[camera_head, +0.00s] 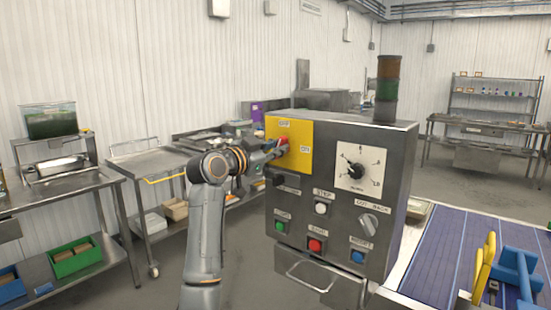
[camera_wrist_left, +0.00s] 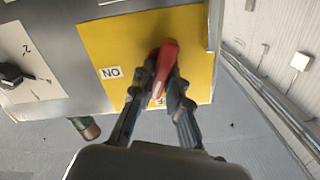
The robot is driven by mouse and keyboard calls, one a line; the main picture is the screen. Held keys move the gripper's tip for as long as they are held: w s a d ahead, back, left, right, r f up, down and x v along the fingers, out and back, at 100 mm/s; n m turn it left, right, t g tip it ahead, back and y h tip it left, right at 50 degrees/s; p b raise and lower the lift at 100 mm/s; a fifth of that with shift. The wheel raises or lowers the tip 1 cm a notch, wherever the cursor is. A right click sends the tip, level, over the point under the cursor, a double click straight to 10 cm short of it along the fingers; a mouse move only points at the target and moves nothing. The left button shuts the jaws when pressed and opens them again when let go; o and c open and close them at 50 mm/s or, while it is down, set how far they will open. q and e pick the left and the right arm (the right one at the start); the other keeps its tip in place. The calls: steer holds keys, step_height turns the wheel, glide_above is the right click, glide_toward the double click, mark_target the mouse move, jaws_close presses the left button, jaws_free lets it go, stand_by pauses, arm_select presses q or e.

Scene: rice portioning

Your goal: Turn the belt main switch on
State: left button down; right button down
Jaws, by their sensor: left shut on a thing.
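The grey control box (camera_head: 333,190) stands in the middle of the head view. A yellow plate (camera_head: 303,160) on its upper left carries an OFF label at the top and an ON label at the right. The red switch handle (camera_wrist_left: 166,65) is on this plate, and its red also shows in the head view (camera_head: 284,144). My left gripper (camera_wrist_left: 172,82) is shut on the red handle, one finger on each side. The wrist view is turned over, and the fingers partly cover the OFF label. The handle's exact angle is hard to tell. My right gripper is not in view.
The box also has a dial (camera_head: 356,172), several push buttons and a stack light (camera_head: 387,88) on top. A blue belt (camera_head: 450,240) with blue and yellow parts lies at right. A metal cart (camera_head: 150,168) and sink bench stand at left.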

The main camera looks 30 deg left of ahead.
arm_select(q)
steer(key=m+b, duration=0.1)
steer(key=m, duration=0.1)
steer(key=shift+f+m, duration=0.2)
steer(key=shift+m, duration=1.1)
steer(key=shift+d+f+m+p, duration=0.15)
steer(key=shift+m+p, duration=0.9)
steer(key=shift+m, duration=1)
steer(key=shift+d+f+m+p, duration=0.1)
steer(key=shift+m+p, duration=0.95)
steer(key=shift+m, duration=1)
steer(key=c, duration=1.3)
jaws_free()
steer(key=shift+r, duration=0.1)
